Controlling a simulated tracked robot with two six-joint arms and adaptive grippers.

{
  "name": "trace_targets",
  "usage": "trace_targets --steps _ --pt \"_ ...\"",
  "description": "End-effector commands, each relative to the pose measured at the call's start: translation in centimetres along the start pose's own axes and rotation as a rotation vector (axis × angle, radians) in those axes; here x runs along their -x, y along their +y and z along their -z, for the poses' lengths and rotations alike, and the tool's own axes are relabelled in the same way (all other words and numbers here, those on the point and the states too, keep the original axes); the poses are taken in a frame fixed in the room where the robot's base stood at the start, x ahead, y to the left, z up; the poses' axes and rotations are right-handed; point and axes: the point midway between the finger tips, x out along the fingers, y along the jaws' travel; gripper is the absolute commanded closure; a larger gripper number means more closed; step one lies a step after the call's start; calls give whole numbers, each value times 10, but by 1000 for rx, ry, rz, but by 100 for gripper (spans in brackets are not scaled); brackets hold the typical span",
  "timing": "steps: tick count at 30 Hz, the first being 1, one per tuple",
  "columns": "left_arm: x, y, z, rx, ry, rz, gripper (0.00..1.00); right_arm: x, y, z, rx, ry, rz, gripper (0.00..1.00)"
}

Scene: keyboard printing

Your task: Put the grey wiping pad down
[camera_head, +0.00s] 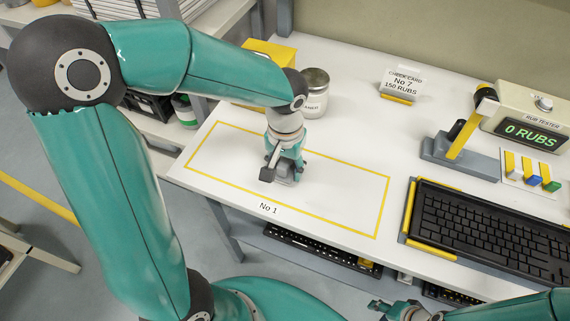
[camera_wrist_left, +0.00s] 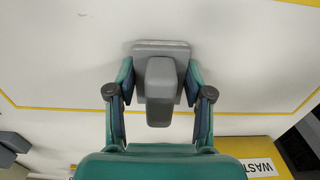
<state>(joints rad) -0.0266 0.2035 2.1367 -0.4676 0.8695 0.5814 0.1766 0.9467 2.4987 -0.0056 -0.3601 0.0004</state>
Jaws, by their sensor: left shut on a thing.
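The grey wiping pad (camera_wrist_left: 160,90) is a flat grey block with a raised grip, between the two fingers of my left gripper (camera_wrist_left: 160,80) in the left wrist view. In the head view my left gripper (camera_head: 284,163) points down over the yellow-outlined area marked No 1 (camera_head: 228,204). There the pad (camera_head: 283,181) is partly hidden under the fingers, at or just above the white table; I cannot tell if it touches. My right gripper (camera_head: 400,309) is partly in view at the bottom edge, clear of the pad, its fingers too small to read.
A check card (camera_head: 402,82), a rub tester reading 0 RUBS (camera_head: 530,115) and a black keyboard (camera_head: 490,232) are to the right. The rest of the outlined area is bare.

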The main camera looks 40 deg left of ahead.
Motion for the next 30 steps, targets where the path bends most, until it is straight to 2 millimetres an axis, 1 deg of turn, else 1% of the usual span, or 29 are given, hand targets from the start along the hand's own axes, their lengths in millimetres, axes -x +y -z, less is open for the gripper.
trace_targets --steps 5,6,8,9,10,19,23,26,30 --pt "-3 0 0 0 0 0 97 -3 1 0 0 0 0 61" --pt "-2 0 0 0 0 0 44 -2 1 0 0 0 0 61" --pt "-2 0 0 0 0 0 34 -2 1 0 0 0 0 61" --pt "-2 0 0 0 0 0 27 -2 1 0 0 0 0 61" --pt "-2 0 0 0 0 0 24 -2 1 0 0 0 0 61" --pt "-1 0 0 0 0 0 24 -1 0 0 0 0 0 61" --pt "5 0 1 0 2 -1 24 1 0 0 0 0 0 61" --pt "17 1 1 1 5 -1 24 2 -1 0 0 0 0 61" --pt "43 1 2 0 6 -2 24 4 -2 0 0 0 0 61"
